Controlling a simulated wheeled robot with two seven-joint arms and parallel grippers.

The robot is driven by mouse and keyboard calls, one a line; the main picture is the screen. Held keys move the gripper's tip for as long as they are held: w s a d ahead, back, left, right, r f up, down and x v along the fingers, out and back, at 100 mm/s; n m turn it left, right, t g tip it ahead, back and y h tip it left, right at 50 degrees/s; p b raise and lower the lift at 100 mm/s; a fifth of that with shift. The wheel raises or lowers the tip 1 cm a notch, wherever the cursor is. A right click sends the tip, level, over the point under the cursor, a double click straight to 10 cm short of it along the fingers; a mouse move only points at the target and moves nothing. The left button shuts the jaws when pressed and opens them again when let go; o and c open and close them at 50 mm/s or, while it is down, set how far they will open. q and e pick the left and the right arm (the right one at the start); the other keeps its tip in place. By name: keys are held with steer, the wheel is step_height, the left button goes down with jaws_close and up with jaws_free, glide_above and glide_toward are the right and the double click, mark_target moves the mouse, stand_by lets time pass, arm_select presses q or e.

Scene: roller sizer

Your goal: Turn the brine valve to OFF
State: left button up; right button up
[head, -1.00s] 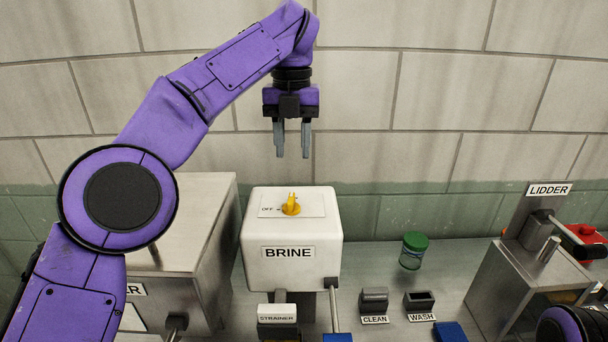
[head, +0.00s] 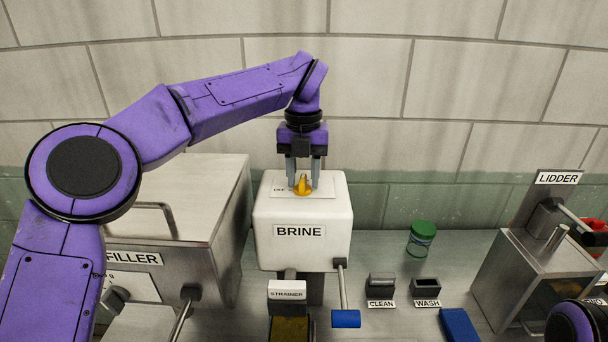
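The brine valve (head: 302,186) is a small yellow knob on the top of the white BRINE box (head: 301,250). A plate with an OFF mark lies under the knob, partly covered by my fingers. My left gripper (head: 302,182) points down over the box with its two grey fingers apart, one on each side of the knob. I cannot tell whether the fingers touch the knob. My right gripper is not in view; only a purple part of my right arm shows at the lower right.
The FILLER box (head: 205,205) stands left of the BRINE box. A green-lidded jar (head: 421,238), CLEAN (head: 381,284) and WASH (head: 427,287) holders and the LIDDER machine (head: 540,262) stand to the right.

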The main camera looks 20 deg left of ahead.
arm_select(q)
steer(key=shift+s+r, duration=0.25)
steer(key=shift+s, duration=0.15)
steer(key=c, duration=0.4)
steer(key=shift+s, duration=0.1)
jaws_close()
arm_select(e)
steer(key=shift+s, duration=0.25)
